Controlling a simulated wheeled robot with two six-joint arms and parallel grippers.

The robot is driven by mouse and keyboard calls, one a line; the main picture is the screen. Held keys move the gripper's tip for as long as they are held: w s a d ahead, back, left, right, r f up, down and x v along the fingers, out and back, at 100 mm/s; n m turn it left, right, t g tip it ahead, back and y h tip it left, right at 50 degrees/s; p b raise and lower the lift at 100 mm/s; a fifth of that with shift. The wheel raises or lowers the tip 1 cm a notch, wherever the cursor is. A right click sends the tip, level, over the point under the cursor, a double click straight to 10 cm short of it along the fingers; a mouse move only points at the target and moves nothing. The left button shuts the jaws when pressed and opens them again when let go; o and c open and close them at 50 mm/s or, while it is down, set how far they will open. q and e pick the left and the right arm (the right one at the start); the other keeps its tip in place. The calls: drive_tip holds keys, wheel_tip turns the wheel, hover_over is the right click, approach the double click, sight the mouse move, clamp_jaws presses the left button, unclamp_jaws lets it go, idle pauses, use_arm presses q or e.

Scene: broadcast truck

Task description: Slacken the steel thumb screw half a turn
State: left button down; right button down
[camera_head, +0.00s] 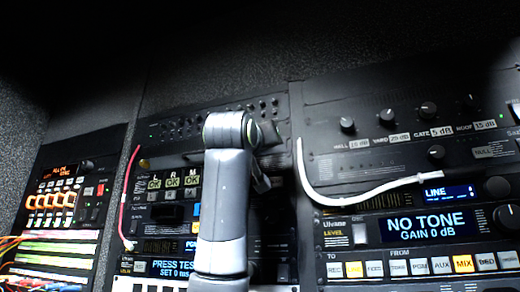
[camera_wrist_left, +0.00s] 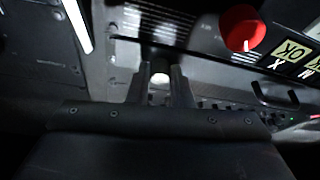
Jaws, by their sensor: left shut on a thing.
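The steel thumb screw (camera_wrist_left: 160,80) shows in the left wrist view as a small pale, round metal head between my left gripper's fingers. My left gripper (camera_wrist_left: 160,92) is shut on it, with one finger on each side, close to the dark rack panel. In the head view my left arm rises from the bottom middle. Its gripper (camera_head: 270,133) is mostly hidden behind the wrist, at the right edge of the middle rack, and the screw is hidden there. My right gripper is not in view.
A white cable (camera_head: 375,192) hangs across the right rack, beside my left wrist; it also shows in the left wrist view (camera_wrist_left: 78,24). A red cable (camera_head: 124,205) loops on the middle rack.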

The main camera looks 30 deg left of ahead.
use_arm(q)
drive_tip(key=shift+w+d+r+n+g+y+p, duration=0.2)
drive_tip(key=shift+n+g+p, duration=1)
drive_tip(key=shift+n, duration=2.65)
drive_tip(key=shift+s+r+n+g+y+p, duration=0.2)
drive_tip(key=shift+n+g+p, duration=1)
drive_tip(key=shift+n, duration=2.7)
drive_tip(key=shift+w+d+r+n+g+y+p, duration=0.2)
drive_tip(key=shift+n+g+p, duration=1)
drive_tip(key=shift+n, duration=2.65)
drive_tip(key=shift+s+a+r, duration=0.1)
drive_tip(key=c, duration=1.3)
unclamp_jaws()
